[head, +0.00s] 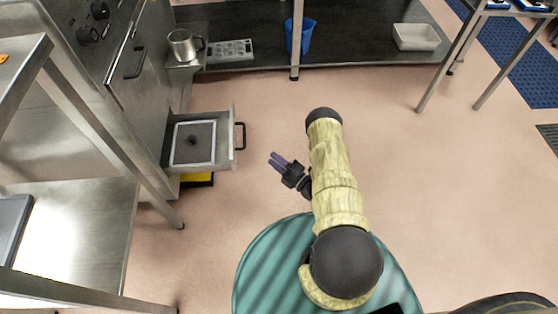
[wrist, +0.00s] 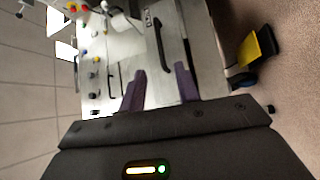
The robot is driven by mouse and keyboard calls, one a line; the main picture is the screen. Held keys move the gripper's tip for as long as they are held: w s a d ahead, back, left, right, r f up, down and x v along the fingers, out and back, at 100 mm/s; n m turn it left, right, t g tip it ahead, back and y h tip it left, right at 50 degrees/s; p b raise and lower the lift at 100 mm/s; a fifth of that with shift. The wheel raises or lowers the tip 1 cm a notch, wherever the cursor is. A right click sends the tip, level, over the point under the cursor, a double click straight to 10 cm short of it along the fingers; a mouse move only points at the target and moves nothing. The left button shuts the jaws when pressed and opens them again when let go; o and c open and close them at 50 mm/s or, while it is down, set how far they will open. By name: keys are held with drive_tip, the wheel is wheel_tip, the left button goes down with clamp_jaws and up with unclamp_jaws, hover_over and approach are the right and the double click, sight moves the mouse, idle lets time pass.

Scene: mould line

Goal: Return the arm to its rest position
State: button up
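My gripper (head: 277,159) with purple fingers is held out over the floor at the left of my yellow arm (head: 331,165). It points toward the open drawer and is apart from it. The wrist view shows the two fingers of my gripper (wrist: 160,72) spread with nothing between them, so it is open and empty. The arm stretches forward above my teal base.
An open steel drawer (head: 232,157) at left holds a white-rimmed panel with a dark lump. Steel tables (head: 72,225) stand at left.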

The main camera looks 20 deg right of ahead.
drive_tip(key=shift+s+d+f, duration=0.1)
drive_tip(key=shift+s+d, duration=0.25)
drive_tip(key=shift+s, duration=0.2)
